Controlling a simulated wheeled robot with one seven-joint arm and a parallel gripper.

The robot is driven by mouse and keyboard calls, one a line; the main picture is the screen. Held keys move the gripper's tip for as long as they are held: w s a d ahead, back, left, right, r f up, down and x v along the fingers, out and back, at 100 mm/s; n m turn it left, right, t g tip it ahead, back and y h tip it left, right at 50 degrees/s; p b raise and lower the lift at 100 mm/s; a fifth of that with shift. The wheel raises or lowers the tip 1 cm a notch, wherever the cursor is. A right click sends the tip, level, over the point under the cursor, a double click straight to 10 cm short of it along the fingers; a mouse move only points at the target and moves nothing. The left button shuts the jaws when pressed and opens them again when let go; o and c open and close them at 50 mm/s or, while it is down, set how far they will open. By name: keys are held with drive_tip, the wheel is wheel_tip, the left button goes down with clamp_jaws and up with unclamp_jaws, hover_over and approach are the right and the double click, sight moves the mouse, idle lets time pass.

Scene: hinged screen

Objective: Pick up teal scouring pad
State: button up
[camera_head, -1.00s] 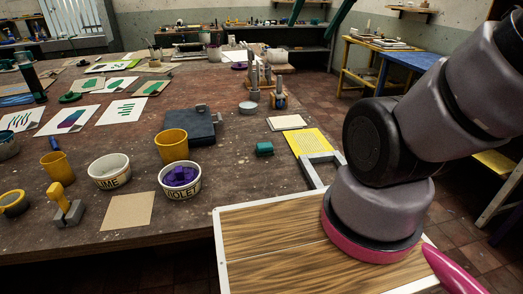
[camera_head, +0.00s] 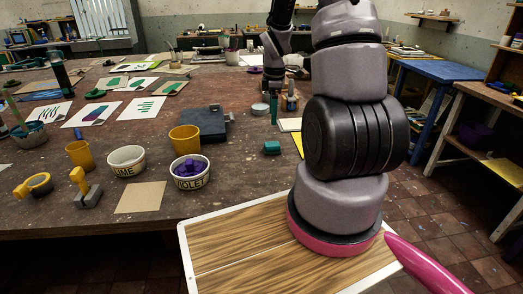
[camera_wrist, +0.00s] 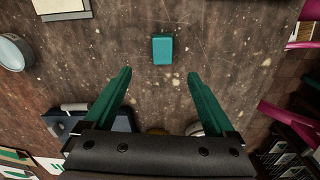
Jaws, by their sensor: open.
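The teal scouring pad (camera_head: 272,147) is a small block lying on the brown worktable (camera_head: 235,160), beside my arm in the head view. In the wrist view the pad (camera_wrist: 162,49) lies on bare table, ahead of and between the lines of my fingers. My gripper (camera_wrist: 158,82) has two green fingers spread wide apart with nothing between them. The pad is beyond the fingertips and apart from them. In the head view the gripper's fingers are too small to make out clearly.
A dark blue-grey box (camera_head: 205,124) and a yellow cup (camera_head: 185,139) stand left of the pad. A white bowl of violet pieces (camera_head: 190,172) is nearer. A round metal tin (camera_head: 260,109) stands behind the pad. Table around the pad is clear.

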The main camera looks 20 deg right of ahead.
drive_tip(key=n, duration=0.1)
hover_over(272, 143)
drive_tip(key=f, duration=0.7)
drive_tip(key=shift+a+f, duration=0.25)
drive_tip(key=shift+s+d+f, duration=0.1)
drive_tip(key=shift+f, duration=1.4)
drive_tip(key=shift+s+d+f, duration=0.1)
drive_tip(key=shift+f, duration=1.4)
clamp_jaws()
drive_tip(key=shift+r, duration=5.05)
